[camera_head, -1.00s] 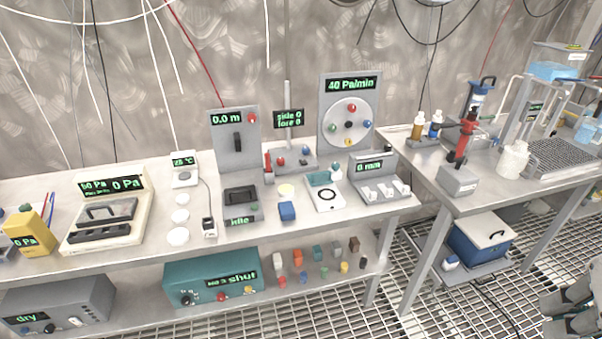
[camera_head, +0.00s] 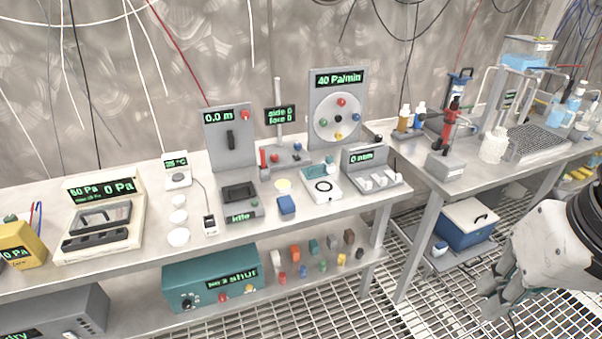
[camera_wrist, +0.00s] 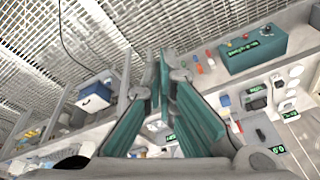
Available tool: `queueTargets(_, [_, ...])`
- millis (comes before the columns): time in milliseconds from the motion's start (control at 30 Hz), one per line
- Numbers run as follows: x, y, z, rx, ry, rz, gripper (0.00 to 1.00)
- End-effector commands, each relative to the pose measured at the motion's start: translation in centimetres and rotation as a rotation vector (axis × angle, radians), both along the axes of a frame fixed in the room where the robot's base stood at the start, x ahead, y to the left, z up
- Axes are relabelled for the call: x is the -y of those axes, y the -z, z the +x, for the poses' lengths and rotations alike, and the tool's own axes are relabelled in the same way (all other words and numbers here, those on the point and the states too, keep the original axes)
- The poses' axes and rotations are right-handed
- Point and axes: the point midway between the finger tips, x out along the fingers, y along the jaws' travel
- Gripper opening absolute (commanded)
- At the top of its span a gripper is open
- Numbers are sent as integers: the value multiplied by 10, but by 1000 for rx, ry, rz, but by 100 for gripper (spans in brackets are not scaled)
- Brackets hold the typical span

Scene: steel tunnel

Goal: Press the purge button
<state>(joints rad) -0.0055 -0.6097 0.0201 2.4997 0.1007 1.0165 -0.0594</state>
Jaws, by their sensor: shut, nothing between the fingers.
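No button in view carries a readable purge label. A teal box (camera_head: 212,280) on the lower shelf has a display reading "shut", a red button (camera_head: 222,298) and a yellow button (camera_head: 250,289). A grey box (camera_head: 70,310) at the lower left reads "dry" and is partly cut off. My gripper (camera_head: 490,296) hangs at the right edge, in front of the benches and well apart from both boxes. In the wrist view my gripper (camera_wrist: 161,62) is shut and empty, its teal fingers pointing up the picture. The teal box also shows there, upside down (camera_wrist: 240,62).
The upper bench (camera_head: 120,262) holds several instruments. Small coloured parts stand on the lower shelf right of the teal box. A second bench (camera_head: 455,190) with bottles and a blue cooler (camera_head: 465,228) beneath stands to the right. Open grating (camera_head: 350,318) lies in front.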

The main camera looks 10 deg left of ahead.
Motion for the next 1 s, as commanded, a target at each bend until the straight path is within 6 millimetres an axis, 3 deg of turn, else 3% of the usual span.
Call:
queueTargets(33, [-12, 19, 12, -59, -22, 28, 0])
queueTargets(100, [-30, 39, 25, -140, -52, 79, 0])
queueTargets(533, [-156, 154, 86, -594, -191, 467, 0])
queueTargets(1000, [-286, 288, 144, -974, -152, 1011, 0])
